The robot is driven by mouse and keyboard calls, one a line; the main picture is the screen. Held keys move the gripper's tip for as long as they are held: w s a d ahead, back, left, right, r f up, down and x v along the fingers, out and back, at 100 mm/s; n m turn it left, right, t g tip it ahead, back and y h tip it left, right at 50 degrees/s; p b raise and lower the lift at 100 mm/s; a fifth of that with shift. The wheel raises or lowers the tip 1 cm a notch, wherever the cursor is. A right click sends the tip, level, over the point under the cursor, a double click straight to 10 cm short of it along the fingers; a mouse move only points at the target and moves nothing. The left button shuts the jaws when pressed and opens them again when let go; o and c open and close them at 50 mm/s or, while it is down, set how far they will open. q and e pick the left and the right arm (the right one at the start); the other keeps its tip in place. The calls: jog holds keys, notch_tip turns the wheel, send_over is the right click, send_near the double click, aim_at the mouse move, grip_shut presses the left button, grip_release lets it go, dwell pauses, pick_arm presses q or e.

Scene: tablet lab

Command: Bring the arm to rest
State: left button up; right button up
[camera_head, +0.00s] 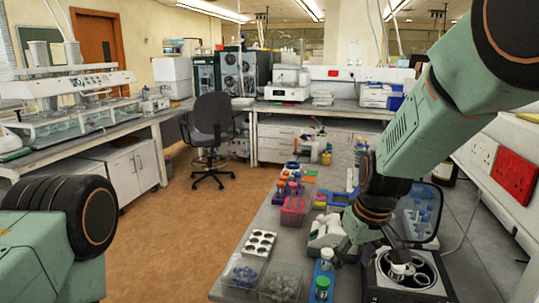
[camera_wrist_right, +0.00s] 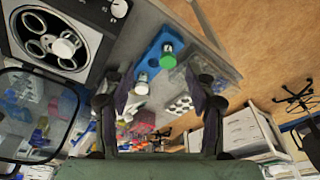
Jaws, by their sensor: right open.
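My right arm comes in from the upper right in the head view and bends down over the bench. Its gripper (camera_head: 372,246) points down above the bench, beside a device with round wells (camera_head: 388,290). In the right wrist view the gripper (camera_wrist_right: 160,80) has its two fingers spread wide apart, with nothing between them. A blue holder (camera_wrist_right: 153,66) with a green-capped bottle (camera_wrist_right: 167,54) and a white-capped bottle (camera_wrist_right: 140,86) shows beyond the fingers. Of my left arm only a dark, rounded joint and a green link show at the lower left of the head view; its gripper is out of view.
The bench holds a white tray with round holes (camera_head: 260,243), clear bins (camera_head: 242,275), a pink tube rack (camera_head: 293,212) and several bottles. A black-framed clear screen (camera_head: 427,213) stands close by the right gripper. An office chair (camera_head: 211,128) stands on open floor.

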jog(key=s+d+f+m+t+h+b, duration=0.1)
jog(key=s+d+f+m+t+b, duration=0.15)
jog(key=f, duration=0.75)
jog(key=s+d+f+m+t+b, duration=0.1)
jog(key=s+d+f+b, duration=0.25)
jog(key=f, duration=0.55)
pick_arm(q)
notch_tip(320, 180, down, 18)
jog(key=b, duration=1.1)
jog(key=shift+s+r, duration=0.15)
jog(key=shift+r, duration=0.1)
pick_arm(e)
jog(key=s+f+g, duration=0.3)
jog(key=s+f, duration=0.9)
jog(key=s, duration=0.3)
jog(key=s+f+g, duration=0.3)
jog(key=s+f, duration=0.9)
jog(key=s, duration=0.2)
jog(key=shift+s+a+f+y, duration=0.25)
jog(key=shift+s+y, duration=0.05)
jog(key=shift+s, duration=0.1)
jog(key=shift+m, duration=0.25)
